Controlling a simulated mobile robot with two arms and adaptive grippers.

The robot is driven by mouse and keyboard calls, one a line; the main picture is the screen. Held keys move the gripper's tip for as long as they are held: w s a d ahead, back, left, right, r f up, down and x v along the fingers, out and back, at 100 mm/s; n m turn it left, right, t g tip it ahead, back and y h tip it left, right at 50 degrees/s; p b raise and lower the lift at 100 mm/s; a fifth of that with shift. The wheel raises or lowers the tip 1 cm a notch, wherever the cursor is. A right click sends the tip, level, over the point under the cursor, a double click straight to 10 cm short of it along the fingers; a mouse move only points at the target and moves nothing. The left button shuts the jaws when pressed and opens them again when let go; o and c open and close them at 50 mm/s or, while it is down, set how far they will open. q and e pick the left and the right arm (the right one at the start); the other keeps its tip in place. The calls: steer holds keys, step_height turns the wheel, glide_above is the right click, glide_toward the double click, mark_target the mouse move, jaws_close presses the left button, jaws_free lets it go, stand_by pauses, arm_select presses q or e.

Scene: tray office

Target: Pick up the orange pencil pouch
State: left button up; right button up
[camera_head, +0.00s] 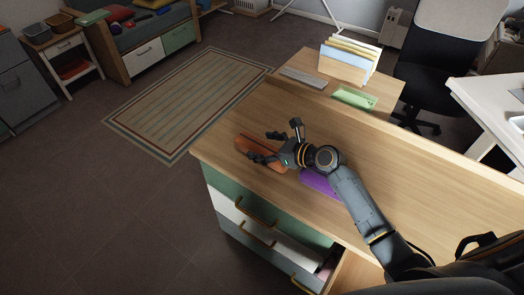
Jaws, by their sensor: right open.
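The orange pencil pouch (246,143) lies on the wooden desk top near its left edge. My right gripper (262,146) is at the pouch, its open fingers over and beside it, hiding part of it. I cannot tell whether the fingers touch it. A purple pouch (317,184) lies on the desk under my right wrist and is partly hidden by the arm. My left gripper is not in view.
Drawers (262,221) with brass handles are below the near edge, one partly open. A black chair (428,80) stands behind.

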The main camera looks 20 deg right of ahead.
steer(key=c, duration=1.3)
steer(key=shift+c, duration=0.2)
